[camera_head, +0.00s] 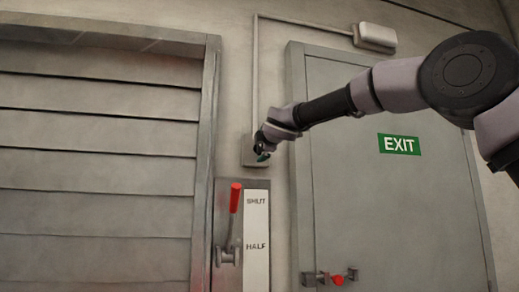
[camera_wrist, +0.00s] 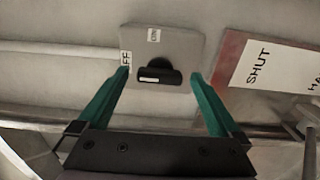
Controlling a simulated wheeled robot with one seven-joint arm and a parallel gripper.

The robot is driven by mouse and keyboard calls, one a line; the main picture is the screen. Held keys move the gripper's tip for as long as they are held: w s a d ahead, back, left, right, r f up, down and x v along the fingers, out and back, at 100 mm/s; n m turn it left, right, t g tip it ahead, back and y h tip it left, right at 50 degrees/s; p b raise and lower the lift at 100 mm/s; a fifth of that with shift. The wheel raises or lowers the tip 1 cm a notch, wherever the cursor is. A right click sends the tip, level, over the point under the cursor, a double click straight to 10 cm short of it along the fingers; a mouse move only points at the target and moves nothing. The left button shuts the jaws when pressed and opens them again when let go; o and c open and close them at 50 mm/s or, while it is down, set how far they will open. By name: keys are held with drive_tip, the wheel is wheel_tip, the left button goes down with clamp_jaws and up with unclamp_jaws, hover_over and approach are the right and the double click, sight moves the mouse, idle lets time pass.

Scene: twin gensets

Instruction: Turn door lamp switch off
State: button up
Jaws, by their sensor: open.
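The door lamp switch is a grey plate (camera_wrist: 187,45) with a black knob (camera_wrist: 158,74). In the wrist view an ON label (camera_wrist: 154,35) is at the plate's top and an OFF label (camera_wrist: 126,61) at its left edge. The knob's bar lies roughly level across that view with a pale mark on it; which label it points to is unclear. My gripper (camera_wrist: 160,78) is open, its green fingers either side of the knob; contact cannot be told. In the head view, my gripper (camera_head: 262,154) partly covers the switch box (camera_head: 247,152). The lamp (camera_head: 377,37) is above the door.
Just below the switch is a panel with a red-handled lever (camera_head: 235,198) and a SHUT/HALF label strip (camera_head: 256,225). A grey door (camera_head: 375,215) with an EXIT sign (camera_head: 399,144) and red latch (camera_head: 338,280) is at right. A louvred shutter (camera_head: 95,170) fills the left.

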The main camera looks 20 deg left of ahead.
drive_tip(key=v, duration=0.9)
drive_tip(key=w+d+f+m+g+h, duration=0.1)
drive_tip(key=d+f+m+h, duration=0.25)
drive_tip(key=d, duration=0.65)
drive_tip(key=w+d+f+m+h, duration=0.15)
drive_tip(key=d+f+m, duration=0.3)
drive_tip(key=d, duration=0.45)
drive_tip(key=d+f+m+g+h, duration=0.1)
drive_tip(key=d+f+m+h, duration=0.3)
drive_tip(key=d, duration=0.6)
drive_tip(key=s+d+f+m+g, duration=0.4)
drive_tip(key=s+d+f+m, duration=0.5)
drive_tip(key=d, duration=0.4)
drive_tip(key=s+d+f+m+g+y, duration=0.1)
drive_tip(key=s+d+f+m+g, duration=0.1)
drive_tip(key=s+f+m, duration=0.5)
drive_tip(key=s+d+f, duration=0.1)
drive_tip(key=s+f, duration=0.3)
drive_tip(key=f, duration=0.1)
drive_tip(key=shift+s+d+m, duration=0.3)
drive_tip(key=shift+s, duration=0.1)
